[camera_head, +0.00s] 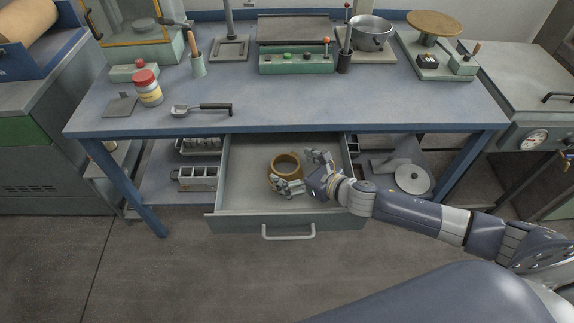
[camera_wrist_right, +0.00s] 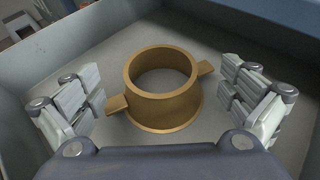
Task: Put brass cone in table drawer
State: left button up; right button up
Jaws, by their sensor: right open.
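The brass cone (camera_head: 285,168) is a short hollow ring with a flared lower edge and two side tabs. It stands upright on the floor of the open table drawer (camera_head: 242,188). It also shows in the right wrist view (camera_wrist_right: 165,112), centred between my fingers. My right gripper (camera_head: 303,172) is inside the drawer, at the cone's near right side. In the right wrist view the right gripper (camera_wrist_right: 168,105) is open, with a finger on either side of the cone and a gap to each. My left gripper is not in view.
The drawer's front with its handle (camera_head: 288,235) is pulled out below the blue bench (camera_head: 290,105). A ladle (camera_head: 200,109), a red-capped jar (camera_head: 147,88) and a metal bowl (camera_head: 371,33) stand or lie on the bench. A lower shelf holds a metal caddy (camera_head: 197,180).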

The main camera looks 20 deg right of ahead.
jog(key=v, duration=0.5)
dwell(0.4)
